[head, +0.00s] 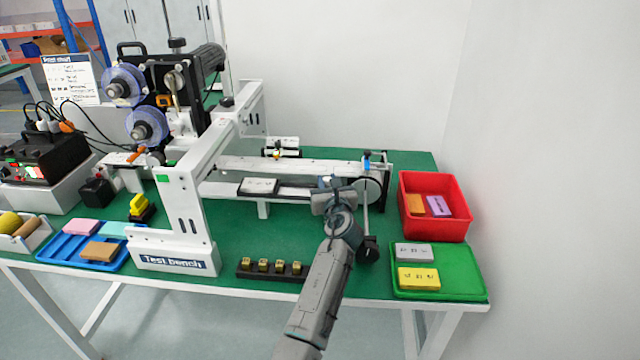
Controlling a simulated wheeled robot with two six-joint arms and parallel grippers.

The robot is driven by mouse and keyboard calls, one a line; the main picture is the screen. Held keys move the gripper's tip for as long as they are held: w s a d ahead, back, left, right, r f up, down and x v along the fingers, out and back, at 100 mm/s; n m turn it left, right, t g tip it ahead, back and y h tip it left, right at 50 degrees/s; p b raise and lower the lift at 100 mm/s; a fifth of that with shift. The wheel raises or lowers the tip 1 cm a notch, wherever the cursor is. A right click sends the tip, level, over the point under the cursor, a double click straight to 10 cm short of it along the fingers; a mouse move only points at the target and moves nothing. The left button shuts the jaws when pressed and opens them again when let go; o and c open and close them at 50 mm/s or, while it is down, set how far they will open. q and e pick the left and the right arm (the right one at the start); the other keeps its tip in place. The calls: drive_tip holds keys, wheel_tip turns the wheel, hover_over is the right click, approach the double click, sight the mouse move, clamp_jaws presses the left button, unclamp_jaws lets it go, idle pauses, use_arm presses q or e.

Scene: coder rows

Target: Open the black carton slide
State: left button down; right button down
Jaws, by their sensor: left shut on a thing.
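A black slide bar (228,190) runs along the near side of the white conveyor, beside a pale printed carton (259,186). My left gripper (327,184) is at the right end of this bar, in front of the conveyor's end roller. It is shut on a small part there, which I take to be the slide's end; the jaws hide most of it. My right gripper is not in view.
A red bin (436,178) and a green tray (462,283) stand on the right. A black block with brass pieces (245,270) lies in front. The white test bench frame (183,190) and coder rise on the left. A blue tray (58,247) lies front left.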

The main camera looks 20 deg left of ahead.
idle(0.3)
use_arm(q)
drive_tip(key=c, duration=1.3)
unclamp_jaws()
drive_tip(key=shift+o, duration=0.2)
